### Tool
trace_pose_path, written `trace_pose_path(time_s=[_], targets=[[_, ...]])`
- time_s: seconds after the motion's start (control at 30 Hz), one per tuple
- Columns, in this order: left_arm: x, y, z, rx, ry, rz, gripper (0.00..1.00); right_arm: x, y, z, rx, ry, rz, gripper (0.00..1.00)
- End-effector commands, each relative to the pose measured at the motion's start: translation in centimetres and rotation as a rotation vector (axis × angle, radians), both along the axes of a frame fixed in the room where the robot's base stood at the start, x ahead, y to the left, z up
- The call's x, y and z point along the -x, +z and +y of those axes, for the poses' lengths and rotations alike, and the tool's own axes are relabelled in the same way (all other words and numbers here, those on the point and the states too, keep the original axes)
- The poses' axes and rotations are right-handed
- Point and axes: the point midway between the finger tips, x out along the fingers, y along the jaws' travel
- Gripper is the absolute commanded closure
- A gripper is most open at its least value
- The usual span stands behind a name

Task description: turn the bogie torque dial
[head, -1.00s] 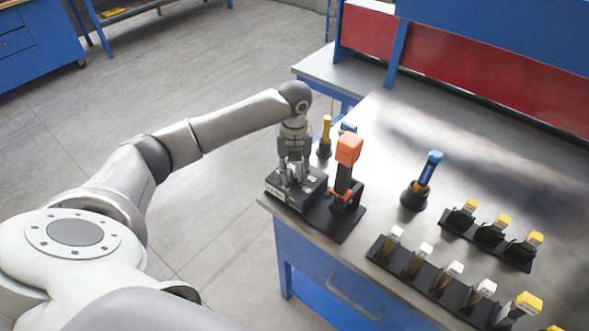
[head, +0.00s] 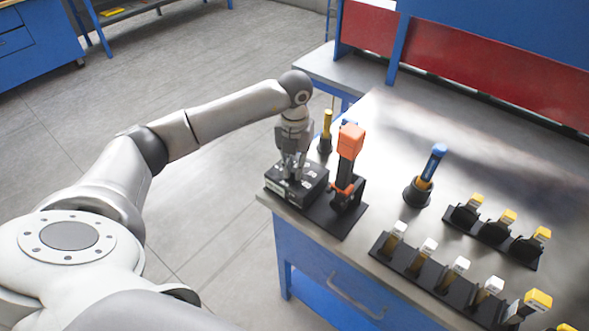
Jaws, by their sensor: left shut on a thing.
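A low black box (head: 312,188), which looks like the torque unit, sits at the left front corner of the metal workbench. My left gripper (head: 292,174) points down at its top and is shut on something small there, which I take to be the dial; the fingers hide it. Which way the dial is turned cannot be seen. An orange-headed tool (head: 350,142) stands upright just right of the box, on the same black base plate (head: 330,220). My right gripper is not in view.
A yellow-handled tool (head: 326,125) stands behind the box. A blue-handled tool (head: 431,165) stands in a black cup (head: 417,193). Racks of yellow-topped (head: 508,217) and white-topped pieces (head: 428,246) lie to the right. The bench (head: 400,130) is bare toward the back.

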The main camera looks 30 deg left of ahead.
Motion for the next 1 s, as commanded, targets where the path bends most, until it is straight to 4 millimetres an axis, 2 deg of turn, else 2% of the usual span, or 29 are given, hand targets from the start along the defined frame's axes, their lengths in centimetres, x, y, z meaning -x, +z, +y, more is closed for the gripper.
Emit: trace_pose_path(time_s=[0.03,0.4,0.7,1.0], targets=[[-0.1,-0.3,0.0,0.0,-0.041,-0.005,1.0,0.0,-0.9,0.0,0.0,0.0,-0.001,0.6],[-0.1,-0.2,0.0,-0.001,-0.356,-0.005,1.0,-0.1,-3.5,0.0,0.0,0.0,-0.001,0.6],[-0.1,0.0,0.1,-0.001,-0.521,-0.005,1.0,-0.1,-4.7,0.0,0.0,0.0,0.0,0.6],[-0.1,0.1,0.0,-0.001,-0.582,-0.005,1.0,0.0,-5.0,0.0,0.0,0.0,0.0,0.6]])
